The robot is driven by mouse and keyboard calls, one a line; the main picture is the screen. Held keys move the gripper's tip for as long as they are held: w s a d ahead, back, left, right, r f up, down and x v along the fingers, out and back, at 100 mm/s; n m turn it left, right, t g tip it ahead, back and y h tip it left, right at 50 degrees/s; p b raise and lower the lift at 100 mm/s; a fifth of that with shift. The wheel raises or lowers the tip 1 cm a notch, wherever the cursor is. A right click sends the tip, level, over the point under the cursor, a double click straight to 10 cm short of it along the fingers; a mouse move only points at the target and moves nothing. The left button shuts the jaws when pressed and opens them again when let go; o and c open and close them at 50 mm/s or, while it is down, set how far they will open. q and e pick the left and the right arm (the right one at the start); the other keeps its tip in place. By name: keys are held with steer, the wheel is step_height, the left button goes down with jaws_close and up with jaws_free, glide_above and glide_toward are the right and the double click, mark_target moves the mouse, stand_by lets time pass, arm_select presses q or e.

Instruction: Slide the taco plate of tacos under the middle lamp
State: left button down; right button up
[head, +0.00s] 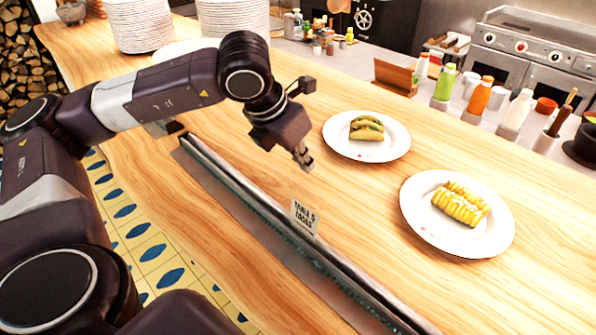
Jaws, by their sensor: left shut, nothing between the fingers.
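The taco plate (396,146) is a round white plate flat on the wooden counter, right of the middle of the head view. A folded taco (366,128) with green filling lies on it. My left gripper (303,158) is shut and empty, pointing down just left of the taco plate, with a small gap seeming to show between them. A small sign (304,218) reading roughly "Table 5 Tacos" stands at the metal rail in front. No lamp shows in this view. My right gripper is not in view.
A second white plate (480,242) with corn pieces (461,204) stands right of the taco plate. Plate stacks (140,25) stand at the back left. Bottles (480,95) line the back right. A metal rail (250,200) runs along the front. Bare wood lies around the plates.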

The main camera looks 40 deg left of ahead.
arm_select(q)
steer(key=shift+s, duration=1.1)
steer(key=shift+a, duration=0.1)
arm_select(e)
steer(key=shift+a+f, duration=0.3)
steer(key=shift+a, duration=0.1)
